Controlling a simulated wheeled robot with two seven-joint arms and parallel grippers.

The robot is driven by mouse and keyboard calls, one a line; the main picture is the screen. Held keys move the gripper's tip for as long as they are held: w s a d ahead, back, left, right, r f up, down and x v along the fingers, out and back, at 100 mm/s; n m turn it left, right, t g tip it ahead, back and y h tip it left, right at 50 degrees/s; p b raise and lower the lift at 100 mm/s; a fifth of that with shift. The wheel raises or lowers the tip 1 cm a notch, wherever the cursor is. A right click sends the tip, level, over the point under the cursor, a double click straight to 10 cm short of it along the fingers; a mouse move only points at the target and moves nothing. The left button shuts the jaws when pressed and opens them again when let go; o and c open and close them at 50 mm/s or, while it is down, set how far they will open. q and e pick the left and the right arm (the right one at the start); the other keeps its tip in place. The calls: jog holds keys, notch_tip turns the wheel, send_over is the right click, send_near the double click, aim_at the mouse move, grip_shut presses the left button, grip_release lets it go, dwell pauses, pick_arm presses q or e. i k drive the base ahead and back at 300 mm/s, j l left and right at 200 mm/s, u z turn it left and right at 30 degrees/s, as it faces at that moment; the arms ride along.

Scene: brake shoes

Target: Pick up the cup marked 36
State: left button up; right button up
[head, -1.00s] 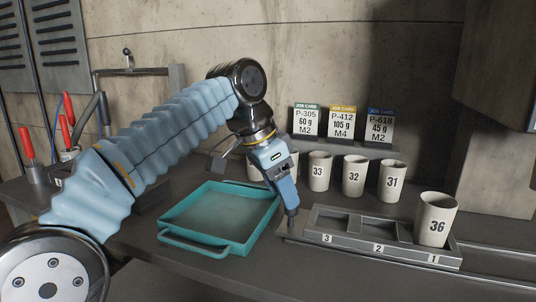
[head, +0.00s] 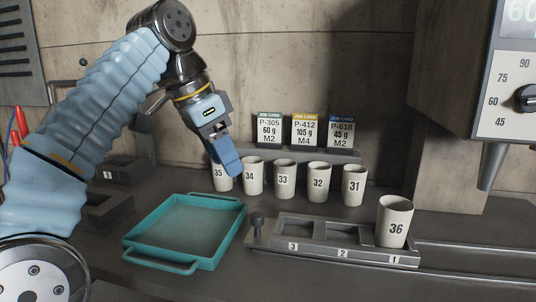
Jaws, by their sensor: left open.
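The cup marked 36 (head: 394,222) is a pale cup with dark digits. It stands upright in slot 1 of the grey three-slot holder (head: 342,254), at the right end. My left gripper (head: 224,160) is open and points down, in front of the back row near the cup marked 35 (head: 221,179). It is well to the left of the cup marked 36, with nothing seen between its fingers. My right gripper is not in view.
Cups 34 (head: 252,177), 33 (head: 283,180), 32 (head: 317,182) and 31 (head: 353,186) stand in a row behind the holder. A teal tray (head: 165,262) lies left of it. Job cards (head: 304,131) stand behind. A dial machine (head: 508,90) overhangs the right.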

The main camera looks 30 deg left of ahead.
aim_at(394, 212)
jog(key=k, duration=1.5)
